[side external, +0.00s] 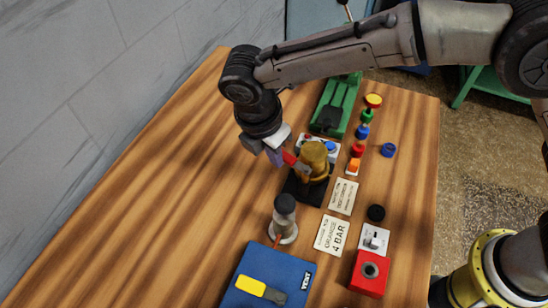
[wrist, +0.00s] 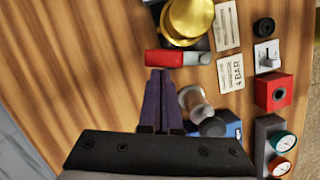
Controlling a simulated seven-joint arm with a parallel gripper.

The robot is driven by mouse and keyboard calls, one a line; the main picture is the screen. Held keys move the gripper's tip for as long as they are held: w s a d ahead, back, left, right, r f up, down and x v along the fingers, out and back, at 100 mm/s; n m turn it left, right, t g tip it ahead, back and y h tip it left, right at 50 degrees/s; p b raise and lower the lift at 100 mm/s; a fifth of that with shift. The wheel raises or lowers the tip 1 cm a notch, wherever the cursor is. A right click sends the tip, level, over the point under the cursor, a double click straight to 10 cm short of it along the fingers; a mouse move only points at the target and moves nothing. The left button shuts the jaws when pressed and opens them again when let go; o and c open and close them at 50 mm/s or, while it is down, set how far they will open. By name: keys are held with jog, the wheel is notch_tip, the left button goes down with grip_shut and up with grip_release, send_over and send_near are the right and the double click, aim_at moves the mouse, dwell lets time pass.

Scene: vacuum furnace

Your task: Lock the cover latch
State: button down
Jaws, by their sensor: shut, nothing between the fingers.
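The furnace's brass cover (side external: 314,155) sits on a black base (side external: 303,190) mid-table; the cover also shows at the top of the wrist view (wrist: 188,18). A red latch handle (side external: 291,160) with a grey end lies beside the cover, and in the wrist view the handle (wrist: 163,58) runs crosswise in front of it. My gripper (side external: 276,158) is at the cover's left, close to the red handle. In the wrist view my gripper's fingers (wrist: 161,74) are together and empty, tips right at the handle's near side; whether they touch it I cannot tell.
A dark-capped cylinder (side external: 285,218) stands in front of the base. A blue vent panel with a yellow lever (side external: 262,291), a red box (side external: 370,272) and a label plate (side external: 332,235) lie nearer. A green device (side external: 338,103) stands behind. The table's left side is clear.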

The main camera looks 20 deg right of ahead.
jog(key=m, duration=0.1)
jog(key=w+d+m, duration=0.1)
jog(key=m+g, duration=0.1)
jog(key=shift+w+d+m, duration=0.25)
jog(key=shift+m, duration=0.15)
jog(key=m, duration=0.1)
jog(key=d+m, duration=0.1)
jog(key=shift+w+d+m+g, duration=0.15)
jog(key=shift+w+m+g, duration=0.15)
jog(key=shift+w+m, duration=0.1)
jog(key=d+m, duration=0.1)
jog(key=m, duration=0.1)
jog(key=d+m+g, duration=0.1)
jog(key=d+m, duration=0.1)
jog(key=shift+w+m, duration=0.15)
jog(key=shift+m, duration=0.25)
jog(key=shift+d, duration=0.15)
jog(key=w+a+r, duration=0.3)
jog(key=a+r, duration=0.2)
jog(key=r, duration=0.4)
jog(key=shift+w+a+r, duration=0.15)
jog(key=shift+w+r, duration=0.15)
jog(key=shift+r, duration=0.05)
